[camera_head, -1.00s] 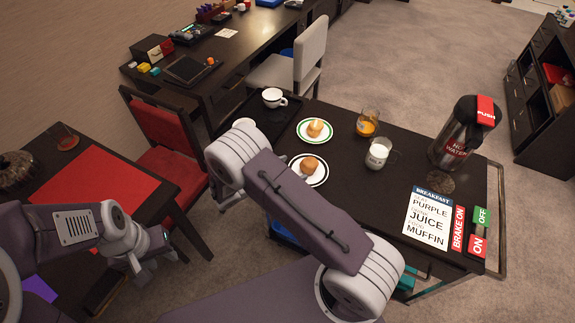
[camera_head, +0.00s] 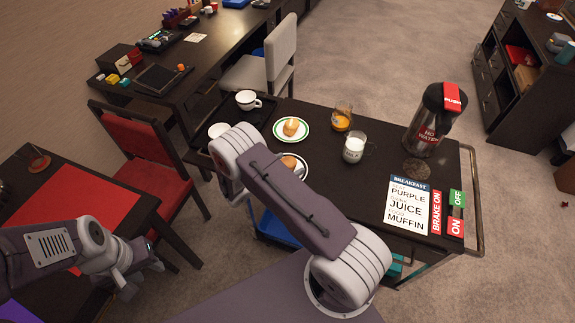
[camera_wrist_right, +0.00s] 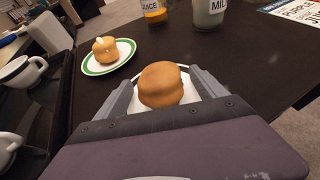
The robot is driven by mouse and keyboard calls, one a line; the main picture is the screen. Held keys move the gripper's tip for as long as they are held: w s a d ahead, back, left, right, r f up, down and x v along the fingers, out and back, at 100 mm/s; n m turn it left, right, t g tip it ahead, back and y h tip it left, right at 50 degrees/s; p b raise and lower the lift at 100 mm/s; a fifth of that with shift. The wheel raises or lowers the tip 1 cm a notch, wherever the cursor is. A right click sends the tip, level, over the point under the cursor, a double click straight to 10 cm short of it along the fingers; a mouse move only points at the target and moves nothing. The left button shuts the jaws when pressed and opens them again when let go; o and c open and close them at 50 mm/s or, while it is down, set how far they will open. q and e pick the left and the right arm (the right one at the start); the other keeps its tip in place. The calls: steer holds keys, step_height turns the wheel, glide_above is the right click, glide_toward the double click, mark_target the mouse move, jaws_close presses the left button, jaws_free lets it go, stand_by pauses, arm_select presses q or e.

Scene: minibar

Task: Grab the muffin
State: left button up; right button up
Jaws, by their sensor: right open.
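A round brown muffin (camera_wrist_right: 160,84) sits on a white plate (camera_wrist_right: 189,88) in the right wrist view, between the two fingers of my right gripper (camera_wrist_right: 164,85). The fingers are open, one on either side of it; I cannot tell whether they touch it. My left gripper (camera_head: 142,278) is at the lower left, away from the cart.
A juice glass (camera_head: 341,120), a milk mug (camera_head: 354,149) and a flask (camera_head: 426,125) stand on the dark cart. A breakfast sign (camera_head: 409,205) lies at its front right. Cups (camera_head: 247,99) stand at the left. A red chair (camera_head: 150,165) is beside the cart.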

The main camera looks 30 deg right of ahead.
mark_target(288, 161)
steer(key=c, duration=1.4)
steer(key=shift+r, duration=0.1)
step_height(288, 161, up, 4)
steer(key=shift+s+r, duration=0.15)
steer(key=shift+r, duration=0.05)
steer(key=s+d+r, duration=0.5)
steer(key=s+r, duration=0.1)
steer(key=s, duration=0.3)
steer(key=shift+s+d+r, duration=0.25)
steer(key=shift+s+d, duration=0.15)
